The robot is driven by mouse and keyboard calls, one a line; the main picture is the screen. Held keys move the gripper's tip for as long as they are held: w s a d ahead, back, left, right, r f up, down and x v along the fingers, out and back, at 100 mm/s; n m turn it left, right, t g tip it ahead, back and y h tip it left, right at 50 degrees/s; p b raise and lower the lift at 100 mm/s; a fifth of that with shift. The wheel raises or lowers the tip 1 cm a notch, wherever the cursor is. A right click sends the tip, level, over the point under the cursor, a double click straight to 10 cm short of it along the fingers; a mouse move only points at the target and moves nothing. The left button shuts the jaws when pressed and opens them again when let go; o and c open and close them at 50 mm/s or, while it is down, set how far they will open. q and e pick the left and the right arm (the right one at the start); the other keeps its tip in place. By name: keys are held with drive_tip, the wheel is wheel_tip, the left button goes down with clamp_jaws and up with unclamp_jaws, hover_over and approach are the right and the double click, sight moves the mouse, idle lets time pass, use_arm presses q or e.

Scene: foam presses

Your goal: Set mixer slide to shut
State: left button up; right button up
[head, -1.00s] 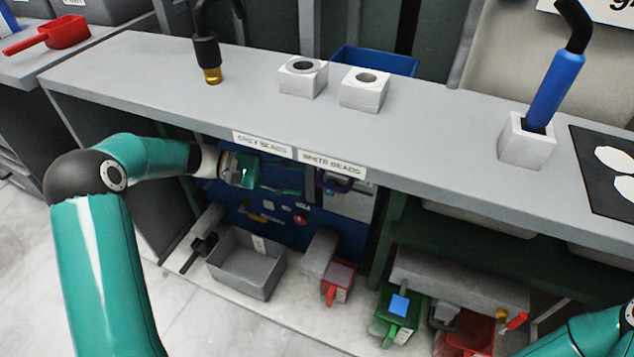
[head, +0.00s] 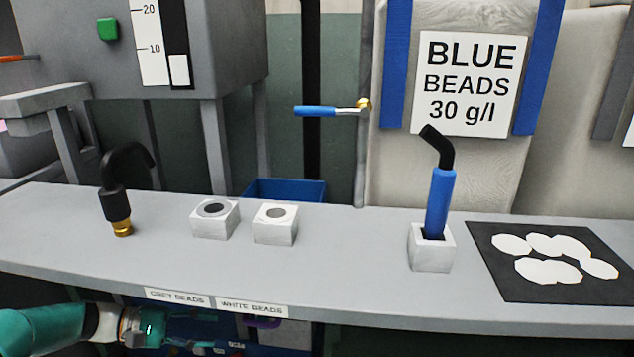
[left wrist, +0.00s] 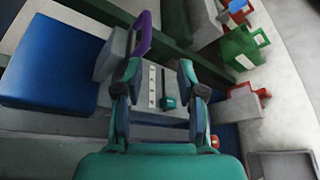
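My left gripper (head: 180,345) shows at the bottom left of the head view, below the bench top's front edge and partly cut off. In the left wrist view my left gripper (left wrist: 160,78) is open, its two fingers apart with nothing gripped. Between and beyond the fingers is a pale marked strip (left wrist: 152,88) with a small dark green knob (left wrist: 168,103) beside it. I cannot tell for sure whether this is the mixer slide. A purple handle (left wrist: 142,35) is close beside the left finger in that view. My right gripper is out of view.
The grey bench top (head: 340,285) overhangs the left gripper. It carries a black hose nozzle (head: 117,205), two white blocks with holes, a blue-handled tool (head: 439,205) in a white holder and a black mat (head: 480,280). A green box (left wrist: 243,45) shows in the wrist view.

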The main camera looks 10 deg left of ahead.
use_arm(q)
drive_tip(key=s+d+f+m+g+y, duration=0.1)
drive_tip(key=s+d+f+g+y, duration=0.25)
drive_tip(key=f, duration=0.75)
drive_tip(key=s+d+f+g+y, duration=0.1)
drive_tip(key=s+d+f+y, duration=0.35)
drive_tip(key=f, duration=0.75)
drive_tip(key=s+d+f+m+y, duration=0.1)
drive_tip(key=s+d+f+m, duration=0.25)
drive_tip(key=s, duration=0.35)
drive_tip(key=s+d+f+m+y, duration=0.2)
drive_tip(key=s+d+f+m, duration=0.15)
drive_tip(key=s, duration=0.45)
wheel_tip(320, 180, up, 29)
drive_tip(key=p, duration=2.9)
drive_tip(key=shift+r+t+h+p, duration=0.15)
drive_tip(key=shift+t+h+p, duration=0.15)
drive_tip(key=shift+t, duration=0.05)
drive_tip(key=shift+s, duration=0.1)
